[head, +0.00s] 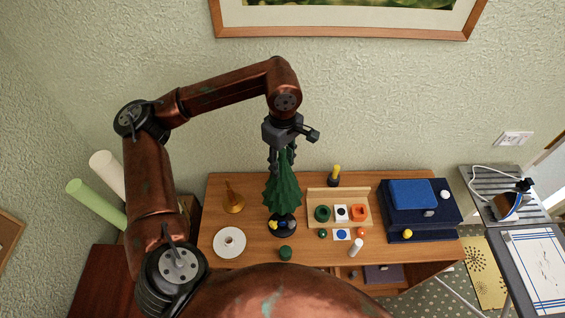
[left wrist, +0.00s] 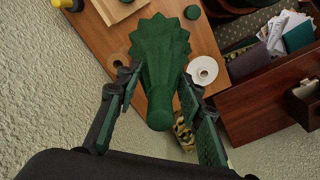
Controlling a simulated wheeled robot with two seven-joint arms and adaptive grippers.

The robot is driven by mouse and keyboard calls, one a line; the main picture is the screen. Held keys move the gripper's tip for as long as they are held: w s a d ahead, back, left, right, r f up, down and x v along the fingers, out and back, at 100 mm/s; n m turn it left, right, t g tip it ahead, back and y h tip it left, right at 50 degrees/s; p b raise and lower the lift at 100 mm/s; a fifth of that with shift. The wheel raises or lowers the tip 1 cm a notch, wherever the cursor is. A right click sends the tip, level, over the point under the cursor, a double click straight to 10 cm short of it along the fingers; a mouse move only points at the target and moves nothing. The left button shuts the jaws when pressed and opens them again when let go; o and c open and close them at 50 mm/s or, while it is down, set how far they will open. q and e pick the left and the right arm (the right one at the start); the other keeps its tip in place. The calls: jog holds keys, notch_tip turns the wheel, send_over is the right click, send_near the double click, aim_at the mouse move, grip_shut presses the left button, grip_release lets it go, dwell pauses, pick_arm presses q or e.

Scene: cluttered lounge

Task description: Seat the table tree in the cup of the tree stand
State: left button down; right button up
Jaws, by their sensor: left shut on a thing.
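The dark green table tree (head: 282,190) stands upright over the wooden table in the head view. My left gripper (head: 281,158) is shut on its upper part from above. In the left wrist view I look down on the tree (left wrist: 160,55), its tip between the two fingers (left wrist: 158,98). Directly below the tree is a round black base (head: 284,232) with blue and yellow parts, which looks like the tree stand. The tree covers its middle, so I cannot tell whether the trunk is in the cup or just above it. My right gripper is not in view.
A brass cone-shaped piece (head: 233,200) and a white disc (head: 229,243) stand left of the tree. A green cylinder (head: 285,253) is in front. A wooden rack (head: 360,193) with coloured pieces and a navy box (head: 440,222) are to the right.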

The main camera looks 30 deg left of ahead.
aim_at(283, 181)
pick_arm(q)
jog(key=shift+b, duration=0.3)
dwell(0.8)
jog(key=shift+f+b, duration=0.4)
jog(key=shift+f, duration=0.1)
jog(key=shift+f+b, duration=1.3)
jog(key=shift+f, duration=0.35)
jog(key=shift+f+b, duration=1.85)
jog(key=shift+f, duration=0.65)
jog(key=c, duration=1.2)
grip_release()
notch_tip(283, 181, up, 12)
jog(key=shift+r, duration=0.1)
jog(key=shift+c, duration=0.3)
